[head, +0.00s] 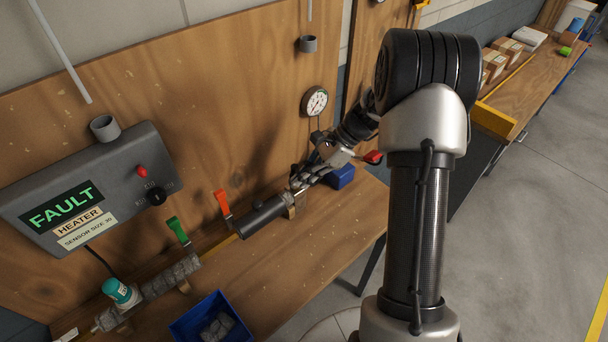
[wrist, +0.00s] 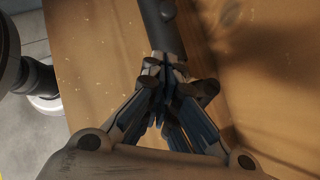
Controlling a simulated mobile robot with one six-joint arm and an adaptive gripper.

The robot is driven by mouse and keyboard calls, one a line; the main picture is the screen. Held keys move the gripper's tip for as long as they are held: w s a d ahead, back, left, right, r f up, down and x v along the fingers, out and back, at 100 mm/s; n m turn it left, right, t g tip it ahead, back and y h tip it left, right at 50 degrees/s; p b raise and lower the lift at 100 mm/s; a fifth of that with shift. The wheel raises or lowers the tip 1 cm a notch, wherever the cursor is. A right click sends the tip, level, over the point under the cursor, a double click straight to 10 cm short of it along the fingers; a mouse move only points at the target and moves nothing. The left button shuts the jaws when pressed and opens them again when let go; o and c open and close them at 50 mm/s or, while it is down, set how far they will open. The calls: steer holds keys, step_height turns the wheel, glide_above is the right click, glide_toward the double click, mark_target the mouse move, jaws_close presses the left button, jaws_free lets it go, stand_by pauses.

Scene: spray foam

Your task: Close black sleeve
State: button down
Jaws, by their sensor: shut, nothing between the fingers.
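The black sleeve (head: 262,216) is a dark tube lying along the pipe on the wooden bench, near a bracket. In the wrist view a dark tube (wrist: 163,25) runs up from just beyond the fingertips. My gripper (head: 300,182) is at the right end of the sleeve, low over the bench. In the wrist view its fingers (wrist: 165,75) are shut with nothing between them, and their tips are close to the end of the tube. I cannot tell whether they touch it. The sleeve's seam is not clear in either view.
A grey box with a FAULT display (head: 65,207) hangs at the left. An orange handle (head: 222,202) and a green handle (head: 178,230) stand along the pipe. A blue bin (head: 210,318) holds grey pieces. Another blue bin (head: 341,177) sits by my gripper.

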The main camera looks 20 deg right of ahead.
steer(key=b, duration=0.1)
glide_toward(277, 207)
steer(key=x, duration=0.3)
steer(key=shift+w+a+f+b, duration=0.1)
steer(key=shift+w+a, duration=0.05)
steer(key=shift+a, duration=0.6)
steer(key=shift+w+a+f+b, duration=0.1)
steer(key=shift+a+f, duration=0.05)
steer(key=shift+a, duration=0.55)
steer(key=shift+w+a+f+b, duration=0.1)
steer(key=shift+w+a, duration=0.05)
steer(key=shift+a, duration=0.6)
steer(key=s+a, duration=0.2)
steer(key=a, duration=0.5)
steer(key=s+a+b, duration=0.1)
steer(key=s+a, duration=0.1)
steer(key=a, duration=0.5)
steer(key=shift+s, duration=0.3)
